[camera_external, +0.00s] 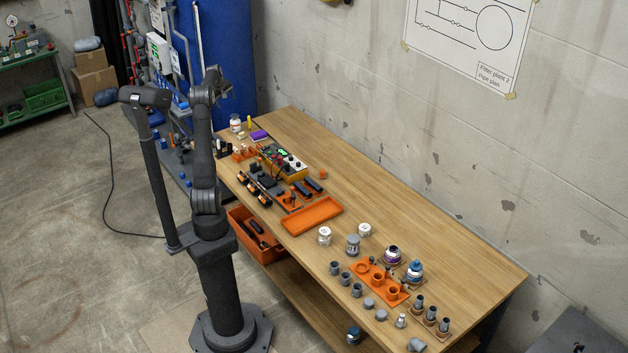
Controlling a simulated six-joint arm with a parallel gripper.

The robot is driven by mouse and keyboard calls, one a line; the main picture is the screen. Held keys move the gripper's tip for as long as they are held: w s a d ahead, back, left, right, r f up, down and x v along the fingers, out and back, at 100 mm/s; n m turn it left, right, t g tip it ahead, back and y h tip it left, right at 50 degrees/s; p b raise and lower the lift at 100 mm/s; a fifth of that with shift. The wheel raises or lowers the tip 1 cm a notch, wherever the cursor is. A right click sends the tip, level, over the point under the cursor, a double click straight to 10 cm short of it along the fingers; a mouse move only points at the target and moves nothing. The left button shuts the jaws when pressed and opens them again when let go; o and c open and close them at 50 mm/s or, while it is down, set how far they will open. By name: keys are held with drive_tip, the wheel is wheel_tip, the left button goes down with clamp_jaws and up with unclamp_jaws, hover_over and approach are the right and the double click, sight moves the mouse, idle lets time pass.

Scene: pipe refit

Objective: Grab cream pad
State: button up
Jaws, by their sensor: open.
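A small cream pad (241,135) appears to lie at the far left end of the wooden workbench, beside a purple pad (259,135). It is tiny in this view, so its exact shape is unclear. My gripper (226,92) is raised at the top of my arm, in front of the blue tank, well above the bench and apart from the pad. It is open, and I see nothing held in it.
A yellow-edged device (284,161), orange holders and an orange tray (312,215) lie nearer. Pipe fittings crowd the bench's near right end. The bench's back middle (400,210) is clear.

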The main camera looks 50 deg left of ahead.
drive_tip(key=w+f+g+y, duration=0.2)
drive_tip(key=w+f+g, duration=0.2)
drive_tip(key=w+f, duration=0.8)
hover_over(242, 133)
drive_tip(key=d, duration=0.2)
drive_tip(key=f, duration=1.1)
drive_tip(key=shift+d+f, duration=0.15)
drive_tip(key=shift+d, duration=0.05)
drive_tip(key=shift+a+x, duration=0.15)
drive_tip(key=shift+x, duration=1.35)
drive_tip(key=shift+a+x, duration=0.15)
drive_tip(key=shift+x, duration=1.35)
drive_tip(key=shift+c, duration=0.4)
drive_tip(key=c, duration=1)
